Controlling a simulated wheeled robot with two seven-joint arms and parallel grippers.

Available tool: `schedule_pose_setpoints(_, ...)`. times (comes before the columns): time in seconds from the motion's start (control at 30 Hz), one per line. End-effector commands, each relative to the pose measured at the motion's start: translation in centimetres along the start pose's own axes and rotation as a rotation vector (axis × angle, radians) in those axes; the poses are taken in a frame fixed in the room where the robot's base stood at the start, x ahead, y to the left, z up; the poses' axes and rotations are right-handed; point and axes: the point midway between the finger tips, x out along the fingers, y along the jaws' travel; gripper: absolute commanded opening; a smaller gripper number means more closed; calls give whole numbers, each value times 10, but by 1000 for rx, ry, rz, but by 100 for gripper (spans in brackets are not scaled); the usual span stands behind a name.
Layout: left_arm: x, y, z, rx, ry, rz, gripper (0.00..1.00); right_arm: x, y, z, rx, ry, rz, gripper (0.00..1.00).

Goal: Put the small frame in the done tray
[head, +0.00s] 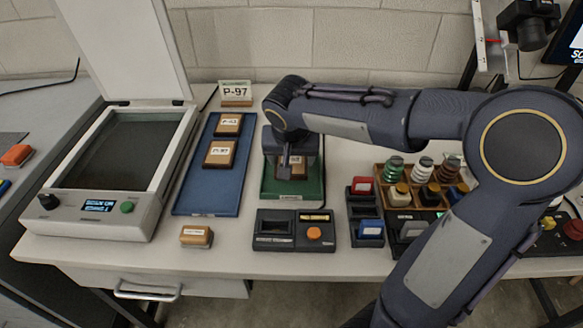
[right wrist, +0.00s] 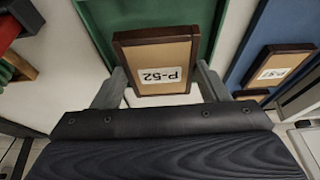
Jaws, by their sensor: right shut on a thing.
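My right gripper (head: 288,164) is shut on a small brown-framed piece (head: 298,168) at the green tray (head: 312,189). In the right wrist view the frame (right wrist: 155,52) has a dark wooden rim and a label reading P-52, and it sits between both fingers (right wrist: 160,84). It lies over the green tray (right wrist: 108,14) there; whether it touches the tray floor I cannot tell. My arm hides part of the tray in the head view. No tray in view is readably marked as done. My left gripper is not in view.
The blue tray (head: 184,203) to the left holds two frames, (head: 229,124) and (head: 219,153). A sign P-97 (head: 236,92) stands behind. An open scanner (head: 100,205) is at left. A dark device (head: 262,243) and a stamp rack (head: 400,207) are near the green tray.

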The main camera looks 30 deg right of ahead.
Motion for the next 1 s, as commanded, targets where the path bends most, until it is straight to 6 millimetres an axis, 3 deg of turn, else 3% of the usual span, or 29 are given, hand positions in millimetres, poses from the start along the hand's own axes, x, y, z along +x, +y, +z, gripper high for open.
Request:
schedule_pose_setpoints(0.2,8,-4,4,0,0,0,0,30,1,12,-2,-2,2,44)
schedule_pose_setpoints(0.57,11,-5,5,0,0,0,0,34,1,13,0,0,0,44)
schedule_pose_setpoints(0.6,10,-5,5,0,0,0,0,33,1,13,0,0,0,70)
schedule_pose_setpoints(0.73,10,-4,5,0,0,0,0,32,1,13,0,-1,1,87)
schedule_pose_setpoints(1.0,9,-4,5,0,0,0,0,32,1,13,0,-1,1,89)
